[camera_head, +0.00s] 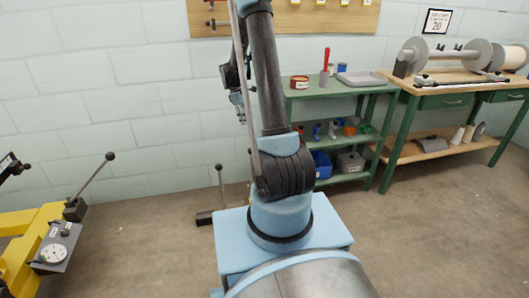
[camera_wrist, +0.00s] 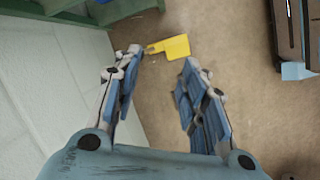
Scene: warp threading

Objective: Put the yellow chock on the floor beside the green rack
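The yellow chock (camera_wrist: 175,47) lies on the floor in the wrist view, a flat block with a narrow end to the left. The green rack (camera_wrist: 60,18) is at the top left of that view, a short way from the chock. My gripper (camera_wrist: 163,60) is open, its two fingers spread, with the chock showing beyond and between the tips. I cannot tell whether the left tip touches the chock's narrow end. In the head view the green rack (camera_head: 330,92) stands against the wall; my arm hides much of my gripper, and the chock does not show.
A lever on a dark base (camera_head: 205,217) stands on the floor left of the rack. A wooden-topped bench (camera_head: 455,82) with spools is to the right. Yellow equipment (camera_head: 25,260) is at the left. Bare floor (camera_head: 430,230) lies in front of the bench.

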